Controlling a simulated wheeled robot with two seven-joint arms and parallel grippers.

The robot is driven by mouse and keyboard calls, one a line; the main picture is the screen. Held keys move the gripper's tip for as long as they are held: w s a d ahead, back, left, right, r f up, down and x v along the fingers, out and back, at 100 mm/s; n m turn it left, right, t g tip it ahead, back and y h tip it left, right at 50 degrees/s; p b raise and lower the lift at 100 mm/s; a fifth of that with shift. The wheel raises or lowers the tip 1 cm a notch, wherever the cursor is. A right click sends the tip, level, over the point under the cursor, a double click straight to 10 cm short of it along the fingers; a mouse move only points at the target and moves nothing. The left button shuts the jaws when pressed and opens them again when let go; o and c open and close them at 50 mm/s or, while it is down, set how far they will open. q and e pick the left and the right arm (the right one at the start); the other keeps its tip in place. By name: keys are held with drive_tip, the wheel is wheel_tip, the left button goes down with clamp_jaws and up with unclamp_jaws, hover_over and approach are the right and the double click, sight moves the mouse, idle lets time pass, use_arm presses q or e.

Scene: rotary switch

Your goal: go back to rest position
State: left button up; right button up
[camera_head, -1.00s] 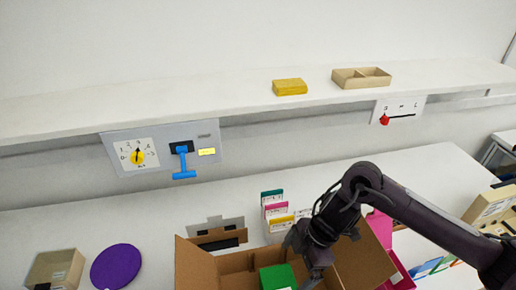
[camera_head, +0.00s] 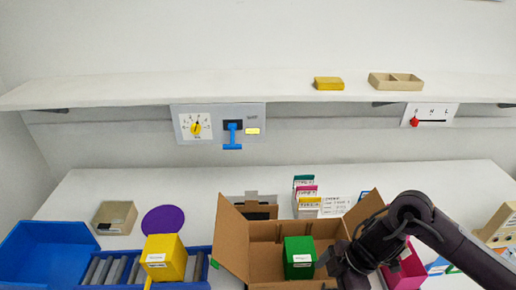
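The rotary switch is a yellow knob (camera_head: 196,128) on a numbered dial, on a grey wall panel (camera_head: 218,107) below the shelf. A blue T-shaped handle (camera_head: 232,136) is beside it on the same panel. My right arm comes in from the right, bent at the elbow. My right gripper (camera_head: 338,266) points down by the right side of an open cardboard box (camera_head: 265,235), right of a green box (camera_head: 299,257) inside it. Its fingers are dark and partly cut off, so whether they are open or shut is unclear. My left gripper is not in view.
A white shelf (camera_head: 250,90) holds a yellow block (camera_head: 328,83) and a divided tray (camera_head: 396,83). A blue bin (camera_head: 45,255), a yellow box (camera_head: 165,257), a purple disc (camera_head: 163,220) and a tan box (camera_head: 114,217) are at left. A red slider (camera_head: 415,122) is at right.

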drive_tip(key=w+a+r+m+t+y, duration=0.1)
drive_tip(key=w+a+r+m+t, duration=0.1)
drive_tip(key=a+m+t, duration=0.3)
drive_tip(key=w+a+r+t+y, duration=0.1)
drive_tip(key=a+r+t, duration=0.2)
drive_tip(key=a, duration=0.5)
drive_tip(key=s+d+f+m+g+h, duration=0.2)
drive_tip(key=s+d+m+h, duration=0.1)
drive_tip(key=s+d+m, duration=0.4)
drive_tip(key=s+d+f+m+g+h, duration=0.25)
drive_tip(key=s+d+m, duration=0.25)
drive_tip(key=d, duration=0.4)
wheel_tip(320, 180, down, 32)
drive_tip(key=s+g+b, duration=0.1)
drive_tip(key=s+b, duration=0.1)
drive_tip(key=b, duration=0.1)
use_arm(q)
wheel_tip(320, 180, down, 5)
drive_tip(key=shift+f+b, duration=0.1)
drive_tip(key=shift+b, duration=0.95)
use_arm(e)
drive_tip(key=s+d+f, duration=0.2)
drive_tip(key=s+f, duration=0.7)
drive_tip(key=f, duration=0.1)
drive_tip(key=s+d+f+n+g+h, duration=0.1)
drive_tip(key=s+f, duration=0.9)
drive_tip(key=f, duration=0.1)
drive_tip(key=shift+s+d, duration=0.15)
drive_tip(key=shift+d, duration=0.25)
